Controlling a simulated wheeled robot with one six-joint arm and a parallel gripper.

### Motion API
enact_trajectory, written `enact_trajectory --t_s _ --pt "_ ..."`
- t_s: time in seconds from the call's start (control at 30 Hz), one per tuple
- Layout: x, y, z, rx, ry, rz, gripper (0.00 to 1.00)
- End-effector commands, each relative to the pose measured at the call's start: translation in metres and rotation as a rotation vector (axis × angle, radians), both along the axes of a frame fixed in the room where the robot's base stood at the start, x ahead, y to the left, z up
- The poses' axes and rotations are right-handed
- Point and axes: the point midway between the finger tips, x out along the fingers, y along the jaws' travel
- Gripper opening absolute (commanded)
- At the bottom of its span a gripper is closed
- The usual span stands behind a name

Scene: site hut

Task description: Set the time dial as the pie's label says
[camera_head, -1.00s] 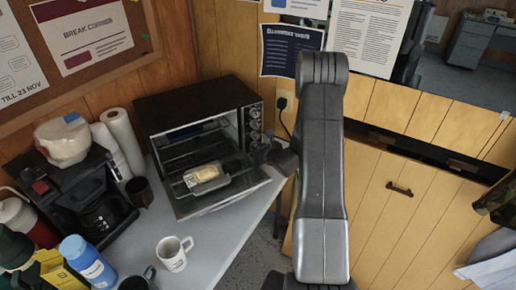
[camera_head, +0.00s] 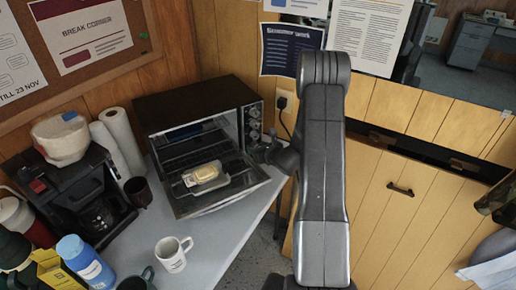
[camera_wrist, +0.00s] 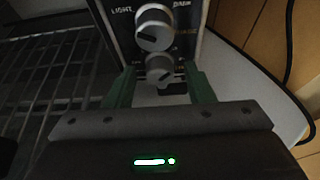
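The toaster oven (camera_head: 192,97) stands on the counter with its door folded down. A pale pie in a tray (camera_head: 206,174) sits on a rack at the open door; its label is too small to read. A column of dials (camera_head: 254,124) runs down the oven's right front. My gripper (camera_wrist: 160,88) is open at the lower part of this panel. Its green fingers stand either side of a lower dial (camera_wrist: 160,70), with gaps showing. A larger dial (camera_wrist: 154,30) above it is marked LIGHT and DARK. Markings around the lower dial are hidden or too dark to read.
A white mug (camera_head: 173,254) stands on the counter (camera_head: 215,235) in front of the oven. A coffee maker (camera_head: 85,195), paper rolls (camera_head: 120,150) and a blue bottle (camera_head: 85,260) crowd the left. The open oven door (camera_head: 222,198) juts out below my gripper.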

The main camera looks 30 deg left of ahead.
Motion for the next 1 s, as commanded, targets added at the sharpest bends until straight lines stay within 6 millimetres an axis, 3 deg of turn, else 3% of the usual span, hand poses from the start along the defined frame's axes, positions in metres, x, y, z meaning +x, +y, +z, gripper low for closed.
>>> enact_trajectory --t_s 0.27,0.7,1.0 --pt "-0.004 -0.008 0.003 -0.001 0.000 -0.001 0.48" --pt "-0.048 -0.075 0.036 0.000 -0.002 -0.003 0.48" --pt "-0.068 -0.103 0.051 0.000 0.000 -0.001 0.48"
